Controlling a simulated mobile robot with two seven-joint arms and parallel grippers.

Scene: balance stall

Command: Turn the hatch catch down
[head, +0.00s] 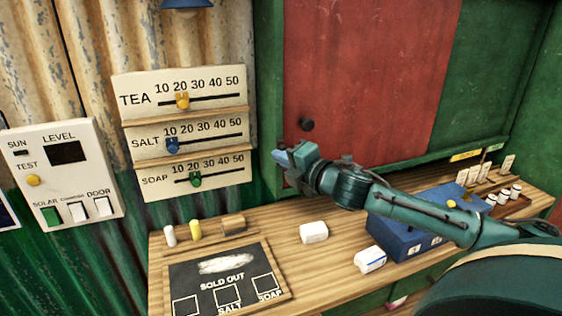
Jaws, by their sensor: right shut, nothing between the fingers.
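The hatch is a red panel (370,70) in a green wooden frame, and it looks closed. A dark round knob (307,124) sits near its lower left corner. My right gripper (280,157) is shut and empty, its fingertips pointing left at the frame's left post, just below and left of the knob. I cannot make out a separate catch; the gripper may hide it. Whether the fingertips touch the post is unclear. My left gripper is out of view.
Left are slider boards (182,125) and a switch panel (65,175). The wooden counter (330,262) below holds a chalkboard (228,280), white blocks (314,232) and a blue box (400,240) under my right arm. Small jars (503,195) stand at the right.

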